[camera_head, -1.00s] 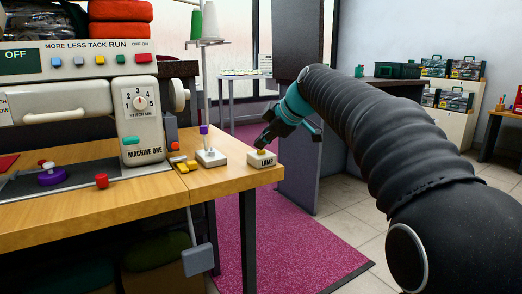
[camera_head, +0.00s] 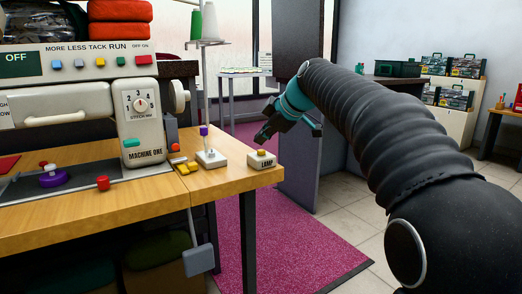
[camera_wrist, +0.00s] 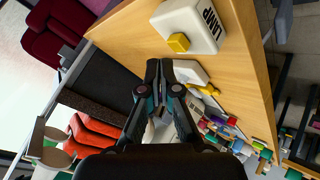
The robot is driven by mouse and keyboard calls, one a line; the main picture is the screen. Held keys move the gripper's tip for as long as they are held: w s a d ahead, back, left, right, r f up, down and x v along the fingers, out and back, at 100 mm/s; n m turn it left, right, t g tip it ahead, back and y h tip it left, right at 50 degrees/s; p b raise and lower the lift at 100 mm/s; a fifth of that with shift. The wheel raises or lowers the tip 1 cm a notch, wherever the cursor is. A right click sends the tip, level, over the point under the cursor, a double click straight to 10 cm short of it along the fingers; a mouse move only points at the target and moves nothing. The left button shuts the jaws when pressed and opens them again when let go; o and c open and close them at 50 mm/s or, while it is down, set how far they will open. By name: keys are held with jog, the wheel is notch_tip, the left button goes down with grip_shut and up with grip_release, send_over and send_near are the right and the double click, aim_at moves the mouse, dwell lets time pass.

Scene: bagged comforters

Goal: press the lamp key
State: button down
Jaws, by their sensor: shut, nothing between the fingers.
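The lamp key is a yellow button (camera_head: 261,152) on a small white box labelled LAMP (camera_head: 262,161), at the right corner of the wooden table. In the wrist view the yellow button (camera_wrist: 178,42) and the white LAMP box (camera_wrist: 200,24) are at the top, above the fingertips. My gripper (camera_head: 262,138) is shut and empty. In the head view its tips appear just above the button with a small gap; in the wrist view (camera_wrist: 159,66) they point at the table beside the box.
A dark partition (camera_head: 300,170) stands behind the table's right end.

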aim_at(263, 151)
jog(key=shift+r+p, duration=1.9)
jog(key=shift+r, duration=0.6)
